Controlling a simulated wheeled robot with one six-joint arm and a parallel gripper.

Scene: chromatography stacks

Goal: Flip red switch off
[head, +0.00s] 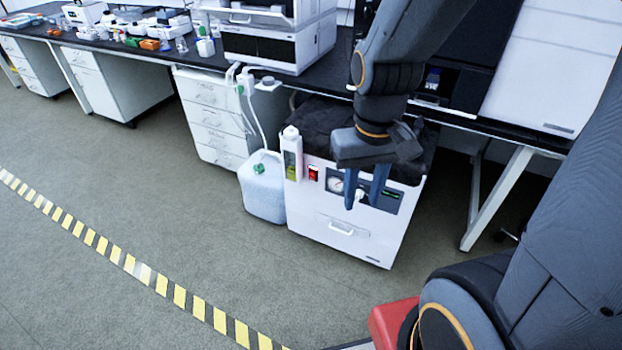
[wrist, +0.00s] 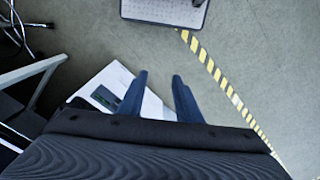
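The red switch (head: 313,173) is on the front panel of a white floor unit (head: 345,232), left of a round gauge (head: 335,184) and a dark display panel. My gripper (head: 364,198) points down in front of that panel, right of the switch and apart from it. Its two blue fingers are spread with nothing between them. In the wrist view my gripper (wrist: 159,85) also shows open and empty, with the white unit (wrist: 108,82) beneath and to its left. The switch cannot be made out in the wrist view, and its on or off position is too small to tell.
A white jug (head: 263,188) with tubing stands left of the unit. The black bench (head: 345,50) carries instruments above.

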